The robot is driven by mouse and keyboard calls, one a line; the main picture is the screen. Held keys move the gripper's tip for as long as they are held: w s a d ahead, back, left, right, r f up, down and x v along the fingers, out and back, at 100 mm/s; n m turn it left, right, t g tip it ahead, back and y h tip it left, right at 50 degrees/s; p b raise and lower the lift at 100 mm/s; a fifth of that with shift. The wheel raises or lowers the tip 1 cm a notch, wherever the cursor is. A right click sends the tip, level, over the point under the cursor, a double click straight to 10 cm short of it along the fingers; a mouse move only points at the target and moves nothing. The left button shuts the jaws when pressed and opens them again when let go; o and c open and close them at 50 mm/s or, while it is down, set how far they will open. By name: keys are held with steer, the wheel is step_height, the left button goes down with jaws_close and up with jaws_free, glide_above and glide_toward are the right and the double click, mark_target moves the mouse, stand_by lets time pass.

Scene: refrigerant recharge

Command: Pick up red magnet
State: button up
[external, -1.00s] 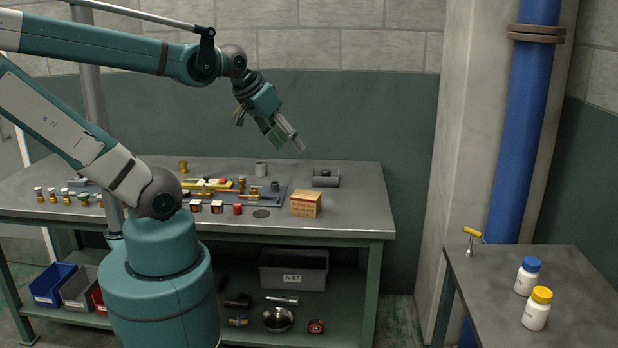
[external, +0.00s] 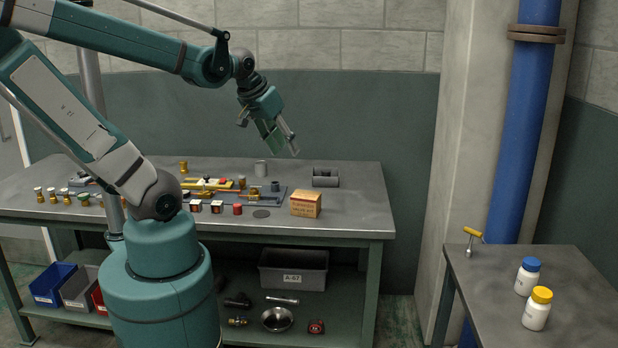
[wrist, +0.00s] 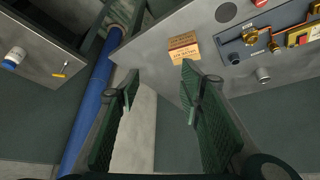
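A small red cylinder (external: 237,209), which looks like the red magnet, stands near the front of the steel workbench (external: 345,215). It lies between small dark-and-red boxes and a dark round disc (external: 262,213). In the wrist view a red piece (wrist: 260,3), apparently the same one, is cut by the top edge beside the disc. My gripper (external: 284,147) is high above the bench's right part, angled down and right, well apart from the red cylinder. In the wrist view my gripper (wrist: 160,78) has its fingers wide apart with nothing between them.
A cardboard box (external: 305,204) stands right of the red cylinder. A grey holder (external: 326,177) is at the back. Blue pipe (external: 535,100) and a side table (external: 585,290) are at right.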

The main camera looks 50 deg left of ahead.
steer(key=w+a+f+n+g+b, duration=0.1)
steer(key=a+f+n+g, duration=0.15)
steer(key=a+f, duration=0.35)
steer(key=w+a+f+n+g, duration=0.1)
steer(key=a+f+n, duration=0.25)
steer(key=a, duration=0.35)
steer(key=n+g+b, duration=0.2)
steer(key=n+g, duration=0.1)
steer(key=n, duration=0.1)
glide_above(237, 204)
steer(key=shift+h, duration=0.3)
steer(key=f, duration=1.2)
steer(key=shift+d, duration=0.35)
steer(key=shift+f, duration=0.1)
steer(key=shift+f, duration=0.15)
steer(key=shift+f, duration=1.15)
steer(key=shift+f, duration=0.15)
steer(key=shift+s+a+f+b, duration=0.1)
steer(key=shift+f+b, duration=0.2)
steer(key=shift+f, duration=0.95)
steer(key=shift+a+f+b, duration=0.1)
steer(key=shift+f+b, duration=0.15)
steer(key=shift+f, duration=0.95)
steer(key=shift+c, duration=0.2)
steer(key=c, duration=1)
